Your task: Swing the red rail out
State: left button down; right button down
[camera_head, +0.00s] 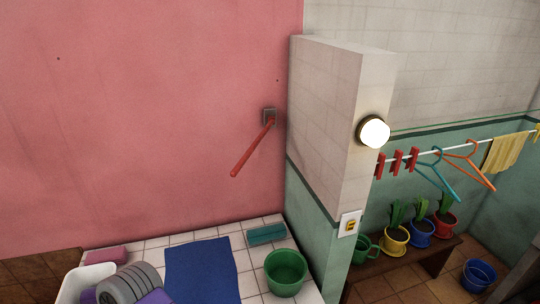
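A red rail (252,148) is fixed to a grey bracket (269,117) on the pink wall, close to the corner with the white and teal pillar. From the bracket it runs down and to the left in the picture, and its free end shows near the middle of the view. Nothing touches it.
A tiled ledge below holds a green pot (286,272), a blue mat (202,271), a teal block (267,234) and a white tub (84,282). The pillar (325,125) with a round lamp (373,132) stands right of the rail. Space around the rail's free end looks clear.

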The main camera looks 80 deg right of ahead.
aim_at(271, 119)
jog(key=k, duration=0.2)
jog(key=z, duration=1.2)
